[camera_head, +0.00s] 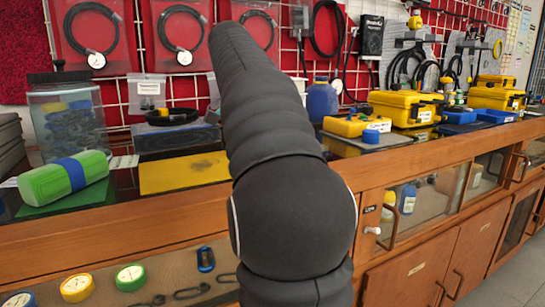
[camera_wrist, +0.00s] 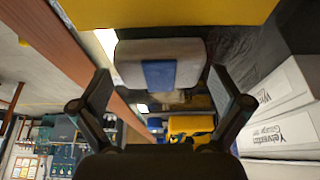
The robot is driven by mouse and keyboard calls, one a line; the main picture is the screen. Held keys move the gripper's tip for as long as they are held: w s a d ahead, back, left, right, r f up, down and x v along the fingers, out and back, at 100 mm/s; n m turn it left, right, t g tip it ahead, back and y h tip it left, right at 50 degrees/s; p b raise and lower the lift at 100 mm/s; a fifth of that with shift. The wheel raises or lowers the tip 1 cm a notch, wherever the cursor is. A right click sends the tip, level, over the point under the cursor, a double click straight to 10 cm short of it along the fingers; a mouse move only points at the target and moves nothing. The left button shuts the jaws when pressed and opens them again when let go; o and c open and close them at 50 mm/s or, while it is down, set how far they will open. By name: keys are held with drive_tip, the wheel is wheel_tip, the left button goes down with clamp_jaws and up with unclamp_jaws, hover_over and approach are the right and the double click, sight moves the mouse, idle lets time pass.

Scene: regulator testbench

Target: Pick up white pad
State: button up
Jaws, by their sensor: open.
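A whitish-grey pad with a blue band (camera_wrist: 140,64) shows in the wrist view, ahead of my gripper (camera_wrist: 160,84). My gripper is open, with one finger on each side of the pad in the picture. I cannot tell whether either finger touches it. The pad lies close to a yellow surface (camera_wrist: 170,14) at the top of the wrist view. I do not make out the white pad in the head view, where my dark arm covers the middle of the bench and hides my gripper.
In the head view, a green block with a blue band (camera_head: 40,186) lies left on the wooden bench (camera_head: 120,222), near a yellow mat (camera_head: 184,173) and a clear jar (camera_head: 66,118). Yellow cases (camera_head: 408,106) stand right. White boxes (camera_wrist: 282,133) show right in the wrist view.

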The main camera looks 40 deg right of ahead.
drive_tip(key=shift+d+f, duration=0.1)
drive_tip(key=shift+f, duration=0.15)
drive_tip(key=c, duration=0.9)
drive_tip(key=shift+r, duration=0.15)
wheel_tip(320, 180, up, 4)
drive_tip(key=shift+r+p, duration=0.2)
drive_tip(key=shift+p, duration=0.9)
drive_tip(key=s+d+r, duration=0.2)
drive_tip(key=s, duration=0.1)
drive_tip(key=s+d+r+p, duration=0.1)
drive_tip(key=s+d+r, duration=0.1)
drive_tip(key=s, duration=0.1)
drive_tip(key=s+d+r, duration=0.2)
drive_tip(key=s, duration=0.2)
drive_tip(key=shift+r, duration=0.2)
